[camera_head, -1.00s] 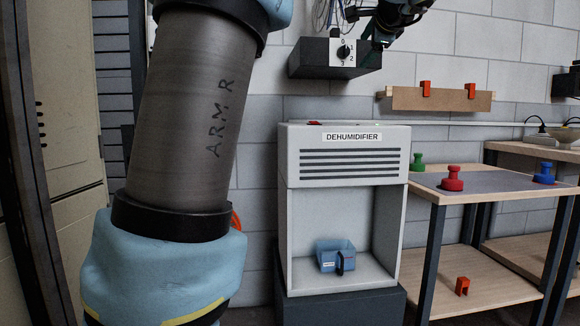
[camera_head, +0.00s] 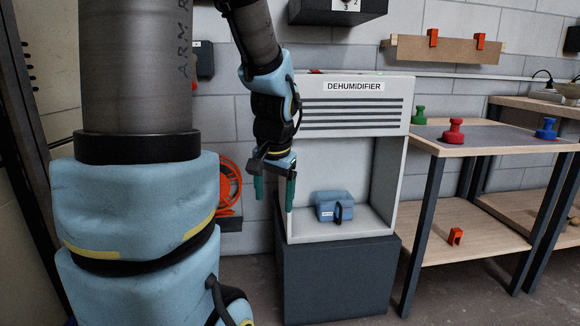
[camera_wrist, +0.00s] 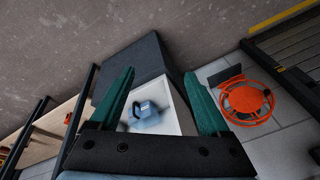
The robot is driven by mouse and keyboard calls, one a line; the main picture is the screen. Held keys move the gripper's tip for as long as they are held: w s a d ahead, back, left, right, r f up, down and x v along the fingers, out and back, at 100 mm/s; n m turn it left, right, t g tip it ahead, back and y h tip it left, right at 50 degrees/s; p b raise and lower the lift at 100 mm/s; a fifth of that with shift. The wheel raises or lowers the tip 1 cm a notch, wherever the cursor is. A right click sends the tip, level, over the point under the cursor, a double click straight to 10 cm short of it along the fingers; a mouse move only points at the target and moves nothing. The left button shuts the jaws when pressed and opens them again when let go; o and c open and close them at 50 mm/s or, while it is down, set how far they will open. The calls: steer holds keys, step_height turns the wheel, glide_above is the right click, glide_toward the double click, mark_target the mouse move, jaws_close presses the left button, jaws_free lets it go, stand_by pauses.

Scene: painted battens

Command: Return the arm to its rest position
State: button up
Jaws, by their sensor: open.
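My gripper (camera_head: 274,190) hangs pointing down in the head view, in front of the left edge of the white dehumidifier (camera_head: 354,117). Its two green fingers are apart with nothing between them. In the wrist view my gripper (camera_wrist: 160,98) is also open, with the fingers spread to both sides. A blue container (camera_head: 334,206) with a dark handle sits inside the dehumidifier's open lower bay. It also shows beyond the fingers in the wrist view (camera_wrist: 145,112), apart from them.
The dehumidifier stands on a dark plinth (camera_head: 338,278). An orange reel (camera_head: 228,187) is on the wall to the left. At right a wooden table (camera_head: 478,148) bears green, red (camera_head: 453,131) and blue (camera_head: 546,129) knobs. A dark switch box (camera_head: 338,10) is above.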

steer(key=s+a+f+n+g, duration=0.2)
steer(key=s+a+f+n, duration=0.15)
steer(key=s+f, duration=0.4)
step_height(320, 180, up, 26)
steer(key=p, duration=2.4)
steer(key=shift+s+d+r+n+h, duration=0.2)
steer(key=shift+s+n+h, duration=0.15)
steer(key=shift+s+h, duration=0.1)
steer(key=shift+c, duration=0.2)
